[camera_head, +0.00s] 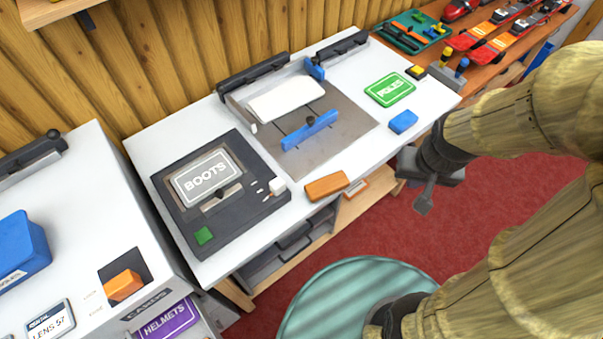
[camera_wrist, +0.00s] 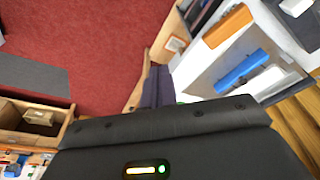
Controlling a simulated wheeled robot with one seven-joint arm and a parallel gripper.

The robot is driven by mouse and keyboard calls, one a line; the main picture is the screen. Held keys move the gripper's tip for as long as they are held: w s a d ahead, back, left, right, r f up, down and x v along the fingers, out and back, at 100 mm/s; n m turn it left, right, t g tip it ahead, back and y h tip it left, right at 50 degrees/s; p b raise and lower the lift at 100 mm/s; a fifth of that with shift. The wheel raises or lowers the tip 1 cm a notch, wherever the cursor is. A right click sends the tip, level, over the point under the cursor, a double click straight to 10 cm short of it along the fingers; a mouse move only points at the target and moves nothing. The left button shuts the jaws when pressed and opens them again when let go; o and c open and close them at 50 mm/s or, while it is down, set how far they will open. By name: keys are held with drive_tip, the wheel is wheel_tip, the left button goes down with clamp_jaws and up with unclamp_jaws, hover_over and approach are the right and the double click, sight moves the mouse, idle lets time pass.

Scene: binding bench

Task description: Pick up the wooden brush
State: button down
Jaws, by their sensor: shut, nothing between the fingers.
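An orange-brown oblong block (camera_head: 326,186) lies at the front edge of the white bench; it looks most like the wooden brush, but no bristles show. It also shows in the wrist view (camera_wrist: 228,27), near the top. My gripper (camera_head: 423,203) is shut and empty, over the red floor in front of the bench, to the right of the block and well apart from it. In the wrist view its dark fingers (camera_wrist: 156,86) are together, with nothing between them.
The white bench (camera_head: 347,197) holds a dark BOOTS device (camera_head: 217,190), a press with a blue bar (camera_head: 310,131), a green POLES card (camera_head: 390,89) and a blue block (camera_head: 403,122). A round teal-topped stool (camera_head: 350,295) stands in front. Red floor (camera_head: 385,228) is open between.

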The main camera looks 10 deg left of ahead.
drive_tip(key=shift+s, duration=0.1)
drive_tip(key=n+g+b, duration=0.1)
drive_tip(key=n+b, duration=0.1)
drive_tip(key=n, duration=0.7)
hover_over(327, 188)
drive_tip(key=d, duration=0.5)
wheel_tip(327, 188, down, 6)
drive_tip(key=a+f+n, duration=0.3)
drive_tip(key=a, duration=0.3)
drive_tip(key=a+f+n+g, duration=0.1)
drive_tip(key=a+f+n, duration=0.2)
drive_tip(key=a, duration=0.4)
drive_tip(key=shift+s+n+g+b, duration=0.2)
drive_tip(key=shift+n+g+b, duration=0.1)
drive_tip(key=shift+n+b, duration=0.15)
drive_tip(key=shift+f, duration=0.1)
wheel_tip(327, 188, down, 10)
drive_tip(key=shift+r+p, duration=0.1)
drive_tip(key=shift+p, duration=0.25)
drive_tip(key=shift+d, duration=0.1)
